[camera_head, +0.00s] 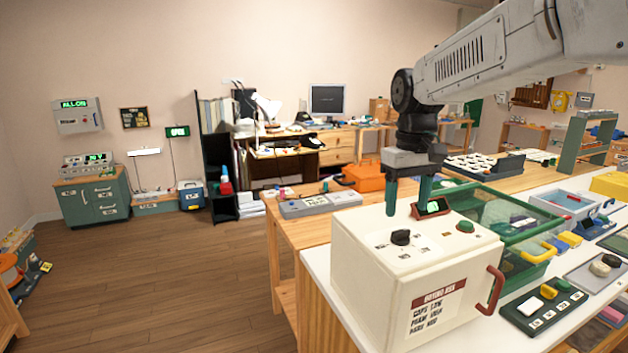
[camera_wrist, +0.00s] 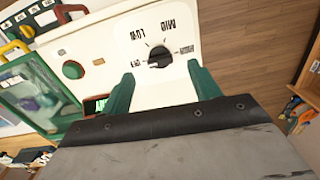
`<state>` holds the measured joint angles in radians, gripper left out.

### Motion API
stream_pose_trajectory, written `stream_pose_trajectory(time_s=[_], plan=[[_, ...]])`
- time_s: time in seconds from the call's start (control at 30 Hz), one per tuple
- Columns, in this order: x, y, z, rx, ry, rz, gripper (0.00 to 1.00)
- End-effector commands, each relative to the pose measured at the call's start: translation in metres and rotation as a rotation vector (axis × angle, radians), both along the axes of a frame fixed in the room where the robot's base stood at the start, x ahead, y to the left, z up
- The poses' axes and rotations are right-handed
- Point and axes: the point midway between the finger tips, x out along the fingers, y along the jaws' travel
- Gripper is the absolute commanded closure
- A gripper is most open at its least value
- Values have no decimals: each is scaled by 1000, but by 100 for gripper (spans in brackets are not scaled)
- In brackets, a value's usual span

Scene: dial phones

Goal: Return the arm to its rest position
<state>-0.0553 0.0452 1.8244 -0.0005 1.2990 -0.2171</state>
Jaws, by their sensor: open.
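My gripper (camera_head: 408,196) is open with its two green fingers pointing down, over the top of a white box (camera_head: 362,258) at the table's near corner. In the wrist view my gripper (camera_wrist: 160,88) has its fingers spread, with a black dial knob (camera_wrist: 160,57) beyond them. The knob also shows in the head view (camera_head: 401,237) below the fingers; nothing is held. Printed labels such as LOW and MID surround the knob. I cannot tell whether a fingertip touches the box.
A small display (camera_head: 432,208) and a green button (camera_head: 465,226) are on the box, close to my fingers. A green-framed clear bin (camera_head: 490,212) stands behind it. The wooden floor (camera_head: 190,285) at left is clear.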

Motion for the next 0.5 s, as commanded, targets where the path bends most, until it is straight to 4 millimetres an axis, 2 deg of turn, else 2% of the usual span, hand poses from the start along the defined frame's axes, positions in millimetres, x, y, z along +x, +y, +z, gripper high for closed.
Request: stream_pose_trajectory(time_s=[0.03, 0.17, 0.5], plan=[[-17, -1, -8, -2, 17, -22, 38], [-70, -7, -17, -6, 27, -88, 38], [-225, -22, -46, -5, -22, -234, 38]])
